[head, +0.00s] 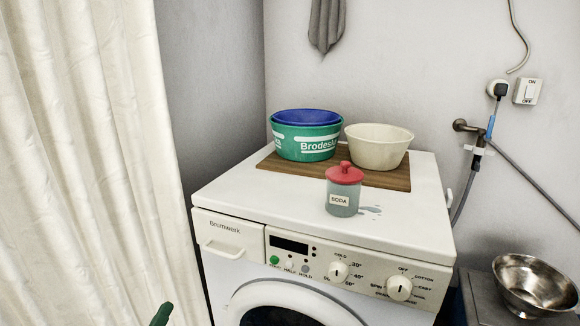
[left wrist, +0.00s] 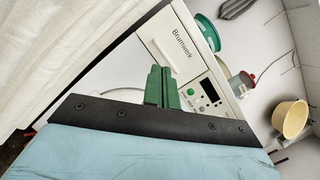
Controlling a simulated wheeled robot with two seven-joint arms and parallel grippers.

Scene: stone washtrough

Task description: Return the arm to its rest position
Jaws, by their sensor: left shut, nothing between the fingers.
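My left gripper (head: 162,315) shows only as a green fingertip at the bottom edge of the head view, left of the washing machine (head: 230,275). In the left wrist view its green fingers (left wrist: 162,88) are together with nothing between them, in front of the machine's Brumwerk drawer panel (left wrist: 172,40). They appear apart from the machine. My right gripper is in neither view.
On the machine stand a red-lidded soda jar (head: 343,190), a green Brodeslu tub (head: 305,145) with a blue basin (head: 305,116) and a cream bowl (head: 378,150) on a wooden board (head: 395,181). A curtain (head: 90,160) hangs left; a metal bowl (head: 533,283) sits right.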

